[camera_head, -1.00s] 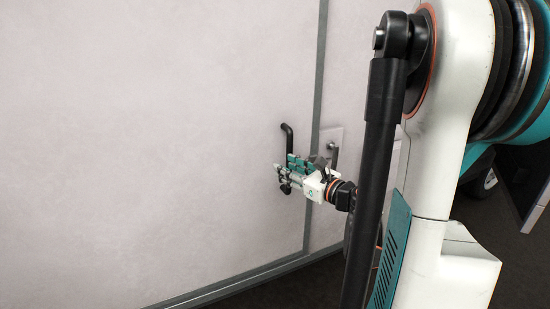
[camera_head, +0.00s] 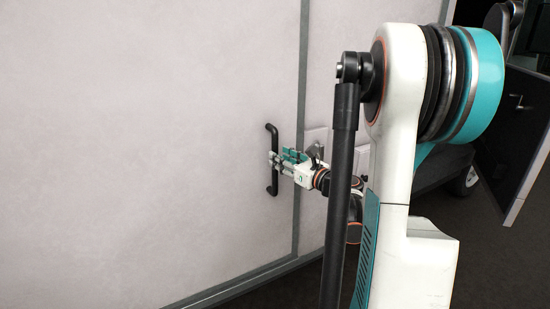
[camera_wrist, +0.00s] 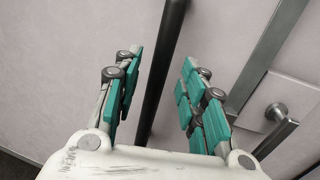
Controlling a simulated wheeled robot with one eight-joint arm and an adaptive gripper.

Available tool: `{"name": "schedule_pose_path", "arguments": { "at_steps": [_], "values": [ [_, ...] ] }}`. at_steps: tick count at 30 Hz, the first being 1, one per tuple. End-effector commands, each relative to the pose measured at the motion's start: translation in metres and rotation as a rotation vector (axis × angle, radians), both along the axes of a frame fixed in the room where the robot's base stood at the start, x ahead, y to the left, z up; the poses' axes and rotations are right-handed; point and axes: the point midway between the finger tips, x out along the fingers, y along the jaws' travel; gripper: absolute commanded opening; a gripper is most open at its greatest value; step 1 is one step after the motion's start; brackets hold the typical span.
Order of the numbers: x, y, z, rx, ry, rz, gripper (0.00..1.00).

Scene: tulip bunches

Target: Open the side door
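The side door (camera_head: 130,150) is a large pale panel, closed in its grey frame as far as I see. A black vertical bar handle (camera_head: 274,135) stands on it near its right edge. My gripper (camera_head: 277,159) is at the middle of the handle in the head view. In the wrist view, my gripper (camera_wrist: 158,85) has its teal-padded fingers apart. The black handle (camera_wrist: 165,60) runs between them, with gaps on both sides. Its lower end is hidden behind my gripper's body. I cannot tell how deep the handle lies between the fingers.
A grey frame post (camera_head: 301,90) runs right of the handle. A metal lever handle on a plate (camera_wrist: 277,112) is right of that post. A dark open panel (camera_head: 512,140) stands at the far right. Dark floor (camera_head: 490,260) lies below it.

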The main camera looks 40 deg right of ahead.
Motion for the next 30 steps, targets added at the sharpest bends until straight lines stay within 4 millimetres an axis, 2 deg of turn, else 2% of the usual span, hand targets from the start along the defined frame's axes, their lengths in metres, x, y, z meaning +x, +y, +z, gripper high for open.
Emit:
{"name": "schedule_pose_path", "arguments": {
  "at_steps": [3, 7, 19, 20, 24, 30],
  "values": [
    [0.019, 0.000, -0.001, 0.000, 0.000, 0.002, 0.38],
    [0.032, -0.001, -0.001, 0.000, 0.000, 0.001, 0.38],
    [0.038, -0.002, 0.000, 0.000, 0.000, -0.001, 0.38],
    [0.038, -0.002, 0.000, 0.000, 0.000, -0.001, 0.33],
    [0.038, -0.002, 0.000, 0.000, 0.000, -0.001, 0.02],
    [0.039, -0.001, 0.000, 0.000, 0.000, -0.001, 0.00]
  ]
}}
